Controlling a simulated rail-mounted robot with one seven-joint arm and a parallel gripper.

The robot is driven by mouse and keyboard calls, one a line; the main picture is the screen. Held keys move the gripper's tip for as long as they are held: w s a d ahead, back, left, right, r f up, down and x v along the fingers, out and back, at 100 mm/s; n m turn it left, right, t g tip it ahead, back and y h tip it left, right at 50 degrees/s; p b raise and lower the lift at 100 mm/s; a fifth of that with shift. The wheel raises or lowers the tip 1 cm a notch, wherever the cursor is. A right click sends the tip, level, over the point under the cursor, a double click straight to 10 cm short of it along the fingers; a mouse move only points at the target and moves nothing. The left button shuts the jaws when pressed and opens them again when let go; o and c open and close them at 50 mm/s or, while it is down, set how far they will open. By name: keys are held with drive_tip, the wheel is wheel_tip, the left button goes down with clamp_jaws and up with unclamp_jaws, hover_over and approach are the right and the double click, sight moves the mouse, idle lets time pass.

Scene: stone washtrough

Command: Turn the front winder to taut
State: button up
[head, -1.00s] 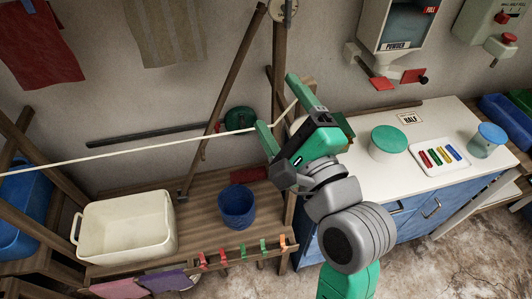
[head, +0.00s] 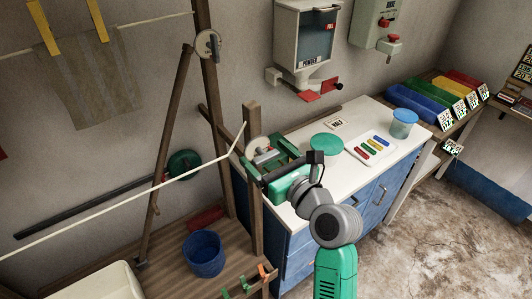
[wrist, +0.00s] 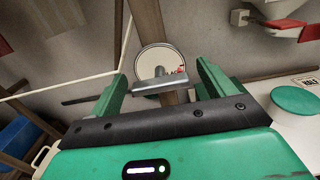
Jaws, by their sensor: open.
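The front winder (head: 257,143) is a pale round disc with a grey bar handle, mounted on a wooden post (head: 252,190). In the wrist view its disc (wrist: 158,58) faces me, with the grey handle (wrist: 160,83) lying nearly level across its lower part. A small red mark shows at the disc's right. My gripper (head: 264,160) is open at the winder, its green fingers (wrist: 163,82) on either side of the handle, with gaps visible. Part of the winder is hidden by my gripper.
Another disc (head: 207,44) sits on a rear post. A white-topped blue cabinet (head: 345,205) stands close right of the post, bearing a green-lidded tub (head: 327,145) and a tray of coloured pegs (head: 371,148). A blue bucket (head: 204,255) stands below left.

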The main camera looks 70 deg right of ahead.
drive_tip(key=shift+w+d, duration=0.15)
drive_tip(key=shift+w, duration=0.1)
drive_tip(key=shift+c, duration=0.4)
drive_tip(key=c, duration=0.9)
